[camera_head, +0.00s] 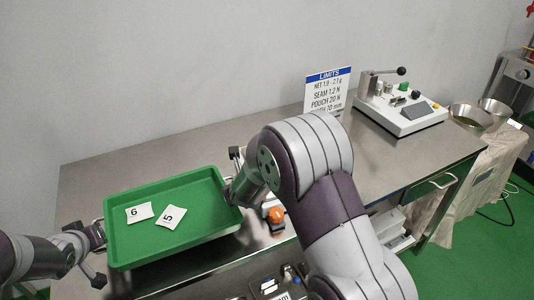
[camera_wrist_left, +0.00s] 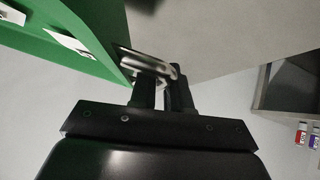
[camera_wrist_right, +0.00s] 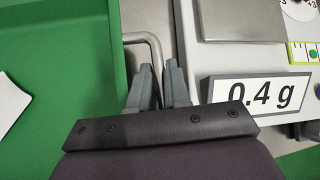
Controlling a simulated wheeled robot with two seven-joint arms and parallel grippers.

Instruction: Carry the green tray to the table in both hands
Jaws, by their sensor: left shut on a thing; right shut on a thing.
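The green tray (camera_head: 205,205) is over the left front part of the steel table (camera_head: 85,185); I cannot tell whether it touches the tabletop. Two white cards, marked 6 (camera_head: 139,212) and 5 (camera_head: 171,217), lie in it. My left gripper (camera_head: 98,232) is at the tray's left end, shut on a metal handle (camera_wrist_left: 145,62). My right gripper (camera_head: 230,192) is at the tray's right end, shut on the other handle (camera_wrist_right: 150,45). My right forearm hides part of the table.
A display reading 0.4 g (camera_wrist_right: 264,92) is close to the right of my right gripper. An orange button (camera_head: 276,215) is beside the tray. The table's back left is bare.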

